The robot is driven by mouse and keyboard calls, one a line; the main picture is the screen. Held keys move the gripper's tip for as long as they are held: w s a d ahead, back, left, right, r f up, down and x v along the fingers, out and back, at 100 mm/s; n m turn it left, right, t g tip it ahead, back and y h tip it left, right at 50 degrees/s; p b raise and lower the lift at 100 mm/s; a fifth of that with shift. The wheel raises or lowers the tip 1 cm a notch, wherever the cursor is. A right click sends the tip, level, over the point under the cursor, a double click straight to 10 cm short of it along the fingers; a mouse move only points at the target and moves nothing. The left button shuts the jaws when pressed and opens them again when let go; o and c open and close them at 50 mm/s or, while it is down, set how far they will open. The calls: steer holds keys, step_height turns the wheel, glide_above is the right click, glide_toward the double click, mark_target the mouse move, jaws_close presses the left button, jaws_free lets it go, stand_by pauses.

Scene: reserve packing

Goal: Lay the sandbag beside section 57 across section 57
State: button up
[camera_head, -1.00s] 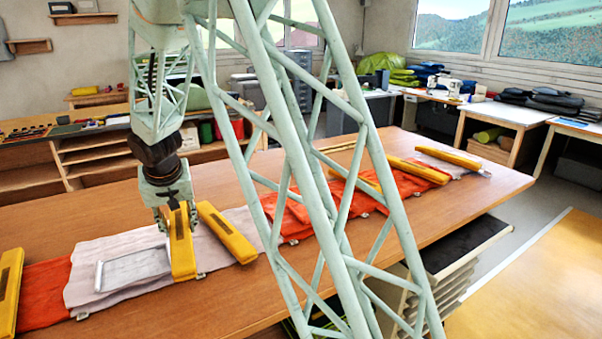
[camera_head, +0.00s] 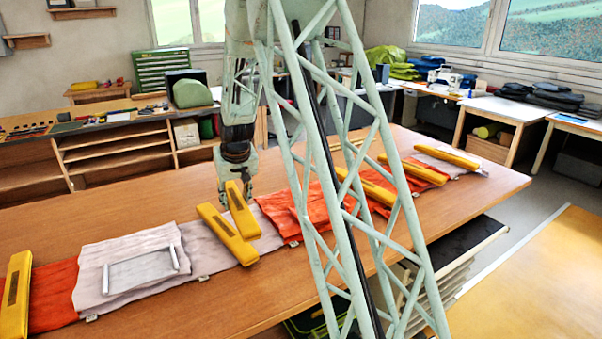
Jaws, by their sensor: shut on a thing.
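My gripper (camera_head: 236,180) points down and is shut on the upper end of a yellow sandbag (camera_head: 243,214). The held sandbag hangs tilted over the right end of the pale pink fabric, next to the orange fabric; I cannot tell whether its lower end touches anything. Another yellow sandbag (camera_head: 222,232) lies across the pale pink fabric (camera_head: 195,238), just left of the held one, which overlaps it in the picture. Small tags sit along the fabric's front edge, but their numbers are too small to read, so I cannot tell which section is 57.
A grey rectangular frame (camera_head: 141,269) lies on the pale fabric. Several more yellow sandbags lie along the strip, one at the far left (camera_head: 15,295) and others (camera_head: 413,171) on the right. Bare wooden table (camera_head: 225,300) is free in front. My lattice arm hides part of the orange fabric (camera_head: 309,205).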

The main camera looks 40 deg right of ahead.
steer(key=s+d+p, duration=0.1)
steer(key=d+p, duration=0.2)
steer(key=d, duration=1.1)
steer(key=s+d+r+p, duration=0.1)
steer(key=d+p, duration=0.2)
steer(key=d, duration=1.1)
steer(key=shift+s+r+n, duration=0.15)
steer(key=shift+s+n, duration=0.1)
steer(key=shift+n, duration=0.15)
steer(key=shift+f+b, duration=1.4)
steer(key=shift+f, duration=2.7)
steer(key=shift+f+b, duration=1.5)
steer(key=shift+b, duration=0.55)
steer(key=o, duration=1.2)
